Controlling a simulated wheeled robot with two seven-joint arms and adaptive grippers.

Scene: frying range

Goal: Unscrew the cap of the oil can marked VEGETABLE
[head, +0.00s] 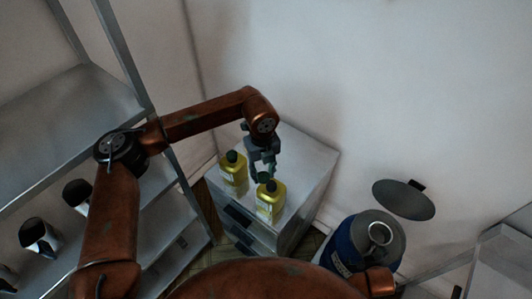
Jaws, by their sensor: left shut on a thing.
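Two yellow oil cans with dark caps stand upright on a light grey cabinet (308,164). One is the left can (234,175), the other the right can (270,207), nearer to me. Both have pale labels, too small to read, so I cannot tell which is marked VEGETABLE. My left gripper (264,174) reaches down from above to the top of the right can. It is shut on what looks like that can's dark cap (271,186); whether the cap is still seated on the neck is unclear. My right gripper is out of view.
A blue drum (346,242) with a grey top and a ring stands right of the cabinet. A dark round disc (404,200) is behind it. A metal shelf rack (174,226) with several dark-and-light containers stands at left. Another metal frame (500,250) is at right.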

